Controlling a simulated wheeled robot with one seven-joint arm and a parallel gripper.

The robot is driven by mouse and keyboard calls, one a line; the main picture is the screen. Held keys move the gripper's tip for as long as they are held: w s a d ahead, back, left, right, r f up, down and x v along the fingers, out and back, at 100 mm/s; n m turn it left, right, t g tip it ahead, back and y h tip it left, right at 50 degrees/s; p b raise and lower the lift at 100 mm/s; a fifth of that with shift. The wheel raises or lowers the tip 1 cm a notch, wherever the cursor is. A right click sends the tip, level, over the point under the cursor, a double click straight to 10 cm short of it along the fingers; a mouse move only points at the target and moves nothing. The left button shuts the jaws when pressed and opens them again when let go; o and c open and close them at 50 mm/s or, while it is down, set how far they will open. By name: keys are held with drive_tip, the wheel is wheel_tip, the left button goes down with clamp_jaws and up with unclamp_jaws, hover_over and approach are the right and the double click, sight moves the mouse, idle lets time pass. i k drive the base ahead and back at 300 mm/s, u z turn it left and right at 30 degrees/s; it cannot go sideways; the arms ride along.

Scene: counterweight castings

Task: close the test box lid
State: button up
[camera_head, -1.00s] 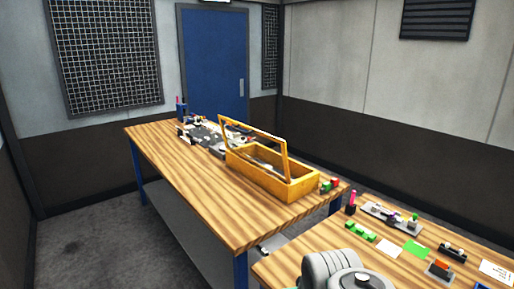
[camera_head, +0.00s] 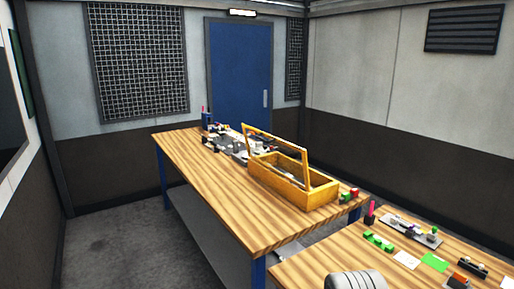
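The test box (camera_head: 294,191) is a yellow open-topped box on the far wooden table. Its lid (camera_head: 276,136) is a yellow frame that stands raised and tilted along the far side of the box, so the box is open. Something grey lies inside the box, too small to make out. My gripper is not in view. Only a pale rounded part of my own arm (camera_head: 355,281) shows at the bottom edge, well apart from the box.
The far table (camera_head: 215,198) also bears a grey fixture (camera_head: 226,141) behind the box and small red and green blocks (camera_head: 349,195) at its right. A nearer table (camera_head: 335,258) holds several small parts and cards. Floor (camera_head: 125,245) is clear at left.

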sight(307, 187)
drive_tip(key=u, duration=1.05)
drive_tip(key=i, duration=3.25)
drive_tip(key=z, duration=0.35)
